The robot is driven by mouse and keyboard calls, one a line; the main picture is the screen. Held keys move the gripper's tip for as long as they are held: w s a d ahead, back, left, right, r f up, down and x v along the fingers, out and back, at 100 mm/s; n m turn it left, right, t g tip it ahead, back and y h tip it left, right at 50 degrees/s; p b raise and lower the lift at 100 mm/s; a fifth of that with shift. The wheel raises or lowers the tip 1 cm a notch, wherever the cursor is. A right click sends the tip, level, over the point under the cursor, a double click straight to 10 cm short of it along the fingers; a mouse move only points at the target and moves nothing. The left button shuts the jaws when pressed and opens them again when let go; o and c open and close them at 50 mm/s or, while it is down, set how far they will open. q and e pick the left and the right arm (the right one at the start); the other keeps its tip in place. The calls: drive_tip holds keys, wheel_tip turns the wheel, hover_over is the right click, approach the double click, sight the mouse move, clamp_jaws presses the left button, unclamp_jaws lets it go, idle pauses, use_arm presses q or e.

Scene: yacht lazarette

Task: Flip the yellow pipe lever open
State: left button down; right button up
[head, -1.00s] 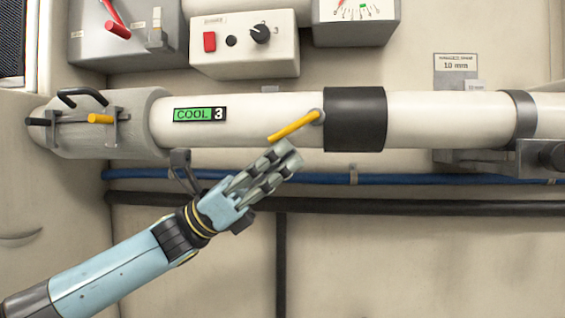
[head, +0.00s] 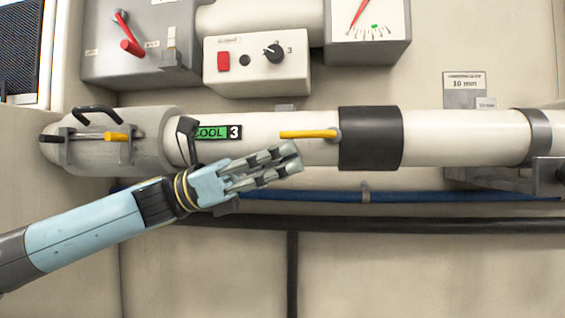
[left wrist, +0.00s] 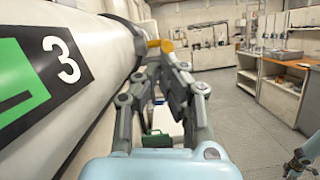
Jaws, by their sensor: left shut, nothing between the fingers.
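The yellow lever (head: 308,134) is on the white pipe (head: 265,150), beside a black collar (head: 371,138). It lies nearly level, pointing left along the pipe. My left gripper (head: 296,159) is shut and empty, its fingertips just below the lever. In the left wrist view the lever's yellow end (left wrist: 160,43) shows just beyond the fingertips (left wrist: 165,60); I cannot tell whether they touch. My right gripper (left wrist: 298,165) shows small at the lower right of that view, its jaws too small to judge.
A green COOL 3 label (head: 217,132) is on the pipe. A grey fitting (head: 150,145) with black handles and a second yellow-ended handle (head: 115,137) is at left. A switch box (head: 257,65) stands above. A blue hose (head: 400,196) and black pipe (head: 400,224) run below.

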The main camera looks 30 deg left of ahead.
use_arm(q)
drive_tip(key=v, duration=0.7)
drive_tip(key=shift+a, duration=0.25)
idle(0.3)
drive_tip(key=shift+s+f, duration=0.1)
drive_tip(key=shift+f, duration=0.05)
idle(0.3)
